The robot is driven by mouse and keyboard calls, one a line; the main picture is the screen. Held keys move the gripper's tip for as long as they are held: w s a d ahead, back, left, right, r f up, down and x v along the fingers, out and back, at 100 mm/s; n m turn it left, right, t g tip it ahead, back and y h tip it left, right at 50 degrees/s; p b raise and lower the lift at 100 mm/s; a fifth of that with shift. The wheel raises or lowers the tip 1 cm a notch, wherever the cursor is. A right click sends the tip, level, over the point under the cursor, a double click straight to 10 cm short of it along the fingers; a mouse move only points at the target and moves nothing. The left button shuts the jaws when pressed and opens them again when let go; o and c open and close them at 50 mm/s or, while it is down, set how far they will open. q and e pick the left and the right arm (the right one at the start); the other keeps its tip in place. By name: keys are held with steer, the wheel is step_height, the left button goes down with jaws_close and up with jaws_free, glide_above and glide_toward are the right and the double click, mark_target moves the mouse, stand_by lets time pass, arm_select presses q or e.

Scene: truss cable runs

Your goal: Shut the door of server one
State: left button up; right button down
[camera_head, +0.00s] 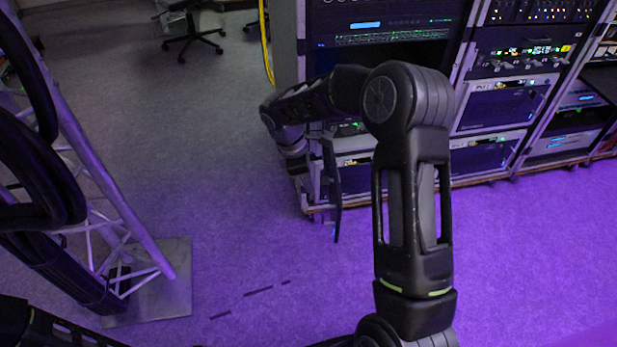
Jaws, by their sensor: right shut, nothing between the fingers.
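A dark, thin door panel (333,190) stands out from the front of the left server rack (285,45) and shows almost edge-on, so the door is open. My right arm reaches up from the bottom and bends left across the rack front. My right gripper (299,168) points down just left of the door panel, shut and empty; I cannot tell whether it touches the panel. My arm hides part of the rack behind the door. My left gripper is out of view; only a dark piece of that arm shows at the bottom left.
More racks (500,105) with lit units run to the right. A metal truss (110,200) with thick black cables stands on a base plate (160,290) at left. A yellow cable (265,45) hangs beside the rack. An office chair (190,35) is far back. The middle floor is clear.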

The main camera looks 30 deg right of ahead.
steer(key=d+f, duration=0.1)
steer(key=f, duration=0.1)
steer(key=s+d+f, duration=0.1)
steer(key=f, duration=0.1)
steer(key=s+d+f+p, duration=0.1)
steer(key=d+f, duration=0.1)
steer(key=shift+f, duration=0.1)
steer(key=shift+s+d, duration=0.3)
steer(key=shift+d, duration=0.2)
